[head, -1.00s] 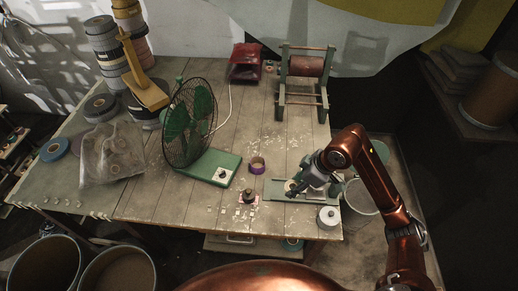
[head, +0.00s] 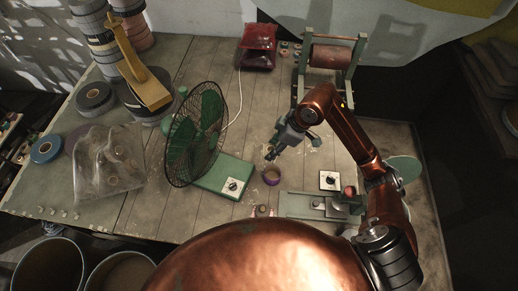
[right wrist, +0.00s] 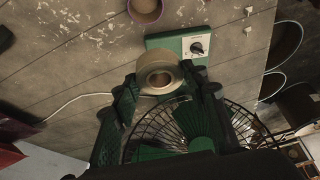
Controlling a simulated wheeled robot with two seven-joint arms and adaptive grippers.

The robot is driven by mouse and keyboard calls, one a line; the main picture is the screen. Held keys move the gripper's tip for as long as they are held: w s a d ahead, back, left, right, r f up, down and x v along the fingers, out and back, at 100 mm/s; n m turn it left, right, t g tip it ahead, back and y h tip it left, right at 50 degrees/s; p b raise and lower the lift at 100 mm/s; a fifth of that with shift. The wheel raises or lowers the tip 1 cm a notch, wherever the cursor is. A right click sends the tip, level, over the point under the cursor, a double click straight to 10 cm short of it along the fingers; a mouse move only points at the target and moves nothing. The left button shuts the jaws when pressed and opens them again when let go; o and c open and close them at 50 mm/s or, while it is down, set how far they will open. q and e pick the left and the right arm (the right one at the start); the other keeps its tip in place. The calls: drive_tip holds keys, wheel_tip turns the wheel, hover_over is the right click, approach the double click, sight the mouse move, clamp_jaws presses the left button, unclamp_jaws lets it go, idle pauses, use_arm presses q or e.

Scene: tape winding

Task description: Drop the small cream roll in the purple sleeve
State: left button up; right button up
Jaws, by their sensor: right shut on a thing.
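The purple sleeve (head: 271,176) stands on the table just right of the fan's green base. It also shows at the top edge of the right wrist view (right wrist: 145,10). My right gripper (head: 272,153) is raised over the table, just above the sleeve in the head picture. It is shut on the small cream roll (right wrist: 160,76), which sits between the fingertips in the right wrist view, with its hole showing. The roll is apart from the sleeve. My left gripper is not in view.
A fan (head: 195,130) with a green base (head: 223,178) stands close on the left. A green bench fixture (head: 300,204) lies at the near right. A roller stand (head: 333,55) and a red bag (head: 258,45) are at the back. A clear bag (head: 103,165) lies far left.

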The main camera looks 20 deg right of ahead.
use_arm(q)
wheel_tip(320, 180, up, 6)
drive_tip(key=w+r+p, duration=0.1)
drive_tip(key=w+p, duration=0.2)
drive_tip(key=p, duration=0.3)
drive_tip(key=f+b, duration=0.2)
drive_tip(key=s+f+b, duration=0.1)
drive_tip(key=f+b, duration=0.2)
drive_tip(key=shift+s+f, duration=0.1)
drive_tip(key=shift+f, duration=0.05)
use_arm(e)
drive_tip(key=f+n, duration=0.1)
drive_tip(key=f, duration=0.4)
drive_tip(key=d+f+n+g, duration=0.1)
drive_tip(key=f, duration=0.4)
drive_tip(key=f+n, duration=0.2)
drive_tip(key=f, duration=0.4)
drive_tip(key=shift+s+d+y, duration=0.1)
drive_tip(key=shift+d+y, duration=0.2)
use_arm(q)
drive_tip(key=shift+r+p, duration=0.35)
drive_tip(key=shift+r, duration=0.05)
use_arm(e)
drive_tip(key=shift+f, duration=0.1)
drive_tip(key=o, duration=1.2)
drive_tip(key=shift+o, duration=0.7)
